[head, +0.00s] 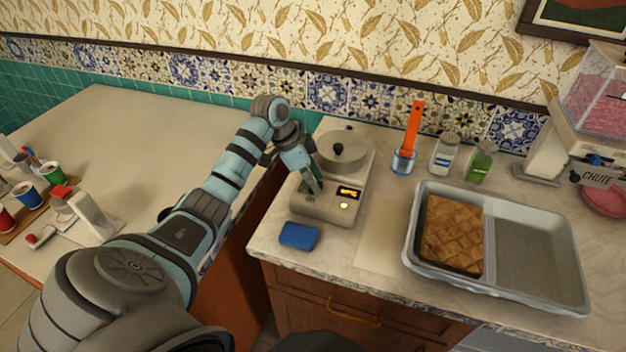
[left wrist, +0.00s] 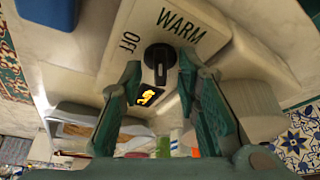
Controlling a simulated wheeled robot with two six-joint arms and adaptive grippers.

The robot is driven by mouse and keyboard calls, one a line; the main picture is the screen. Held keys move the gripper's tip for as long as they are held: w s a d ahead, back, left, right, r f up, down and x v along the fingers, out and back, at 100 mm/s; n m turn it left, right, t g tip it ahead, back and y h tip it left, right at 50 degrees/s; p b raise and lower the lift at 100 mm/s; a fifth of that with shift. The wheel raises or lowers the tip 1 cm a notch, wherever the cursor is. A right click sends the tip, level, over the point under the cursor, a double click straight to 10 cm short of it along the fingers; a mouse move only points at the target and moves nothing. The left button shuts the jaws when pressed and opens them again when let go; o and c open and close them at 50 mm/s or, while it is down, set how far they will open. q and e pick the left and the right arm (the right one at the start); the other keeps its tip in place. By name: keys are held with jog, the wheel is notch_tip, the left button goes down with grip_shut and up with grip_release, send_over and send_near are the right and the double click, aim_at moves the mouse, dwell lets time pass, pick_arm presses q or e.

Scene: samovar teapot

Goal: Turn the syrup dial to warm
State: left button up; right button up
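The syrup warmer (head: 325,208) is a beige unit with a round lidded pot (head: 342,150) and a lit yellow display (head: 348,192). Its black dial (left wrist: 160,58) shows in the left wrist view, near the printed words OFF (left wrist: 131,42) and WARM (left wrist: 181,25). I cannot tell for sure which word the dial points to. My left gripper (head: 314,187) reaches down over the warmer's front left and hides the dial in the head view. In the left wrist view its green fingers (left wrist: 160,76) are open, one on each side of the dial, with gaps visible. My right gripper is not in view.
A blue sponge (head: 299,235) lies in front of the warmer. A grey tray (head: 545,255) with a brown pastry slab (head: 452,234) stands to the right. Cups (head: 27,194) stand on the left counter.

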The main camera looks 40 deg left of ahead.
pick_arm(q)
grip_shut()
jog(key=shift+r, duration=0.1)
jog(key=shift+m+h+p, duration=0.3)
jog(key=shift+m+p, duration=0.35)
jog(key=shift+m, duration=0.05)
jog(key=shift+w+m+g, duration=0.1)
jog(key=shift+m+g, duration=0.3)
jog(key=shift+m, duration=0.3)
jog(key=shift+m+g+h, duration=0.5)
jog(key=shift+m, duration=1)
jog(key=shift+a, duration=0.1)
grip_release()
